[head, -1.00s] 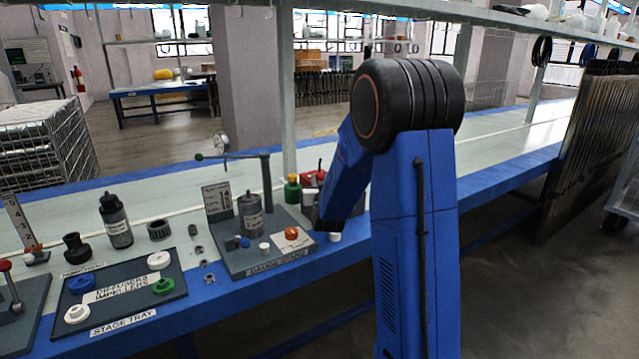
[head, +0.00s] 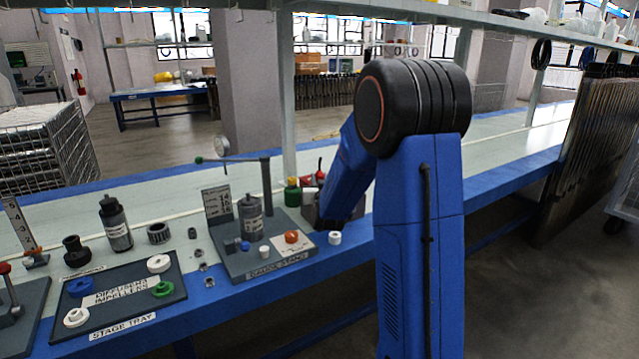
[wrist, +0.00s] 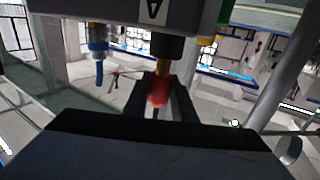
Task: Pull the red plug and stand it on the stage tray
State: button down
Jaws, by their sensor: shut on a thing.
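In the wrist view the red plug (wrist: 159,92) sits between the two dark fingers of my gripper (wrist: 160,100), which is shut on it. A brass-coloured stem (wrist: 162,68) shows between the plug and a black fitting (wrist: 166,47). I cannot tell how far the plug is seated. In the head view my gripper and the plug are hidden behind my blue arm. The dark stage tray (head: 125,314) lies at the lower left of the bench, with blue, white and green round parts on it.
A blue plug (wrist: 98,68) hangs left of the red one. The gauge stand (head: 235,267) stands between the stage tray and my arm, with an upright post (head: 266,185). A white cap (head: 335,238) sits near the bench's front edge. Small dark parts lie beside the tray.

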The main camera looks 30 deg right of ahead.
aim_at(320, 173)
jog(key=shift+r, duration=1.55)
jog(key=shift+f, duration=0.1)
